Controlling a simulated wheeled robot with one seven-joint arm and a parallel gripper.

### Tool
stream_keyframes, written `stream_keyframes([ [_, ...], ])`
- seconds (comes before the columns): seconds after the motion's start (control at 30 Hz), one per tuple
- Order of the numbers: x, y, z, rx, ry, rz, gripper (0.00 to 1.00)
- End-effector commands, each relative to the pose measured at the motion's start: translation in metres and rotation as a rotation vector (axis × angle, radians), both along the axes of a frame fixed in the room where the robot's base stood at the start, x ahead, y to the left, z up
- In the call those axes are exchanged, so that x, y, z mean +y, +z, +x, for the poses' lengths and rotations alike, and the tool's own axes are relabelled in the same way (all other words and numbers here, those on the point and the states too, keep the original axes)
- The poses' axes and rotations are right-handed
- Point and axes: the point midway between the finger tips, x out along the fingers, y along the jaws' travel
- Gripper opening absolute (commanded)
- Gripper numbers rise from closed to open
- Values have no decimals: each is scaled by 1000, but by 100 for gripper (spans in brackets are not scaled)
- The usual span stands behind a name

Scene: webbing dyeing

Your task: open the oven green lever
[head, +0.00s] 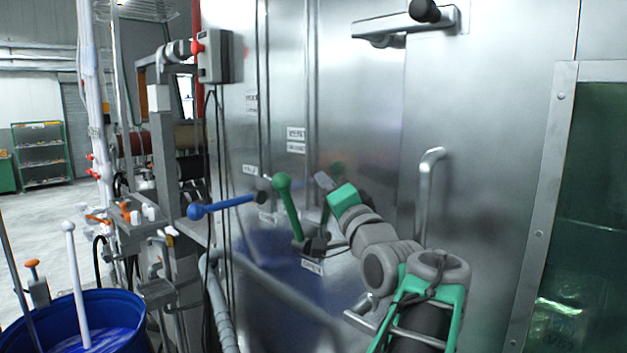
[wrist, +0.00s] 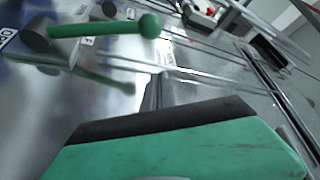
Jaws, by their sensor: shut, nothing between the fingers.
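The green lever (head: 289,208) is on the shiny metal oven front, tilted up and slightly left from a dark pivot, with a ball at its upper end. In the wrist view the lever (wrist: 95,29) lies across the upper left, its ball toward the right. My gripper (head: 322,180) is shut and empty, to the right of the lever's ball and apart from it. In the wrist view my gripper's closed fingers (wrist: 158,92) point toward the panel, below the ball. A reflection of the lever shows in the metal.
A blue lever (head: 228,204) sticks out left of the green one. A vertical door handle (head: 427,195) is right of my wrist. A blue barrel (head: 105,315) stands at lower left, beside pipes and valves. A grey box (head: 216,57) hangs at upper left.

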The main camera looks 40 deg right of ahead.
Motion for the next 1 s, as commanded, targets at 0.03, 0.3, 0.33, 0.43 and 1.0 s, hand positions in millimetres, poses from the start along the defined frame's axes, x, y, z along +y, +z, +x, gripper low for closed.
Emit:
stream_keyframes([
  [0.03, -2, 6, 10, 1, 5, 2, 0],
  [0.3, -25, 23, 63, 2, 5, 2, 0],
  [0.33, -27, 25, 69, 2, 5, 0, 0],
  [0.43, -22, 21, 79, 2, 5, 0, 0],
  [1.0, 2, 0, 81, 1, -1, 0, 0],
])
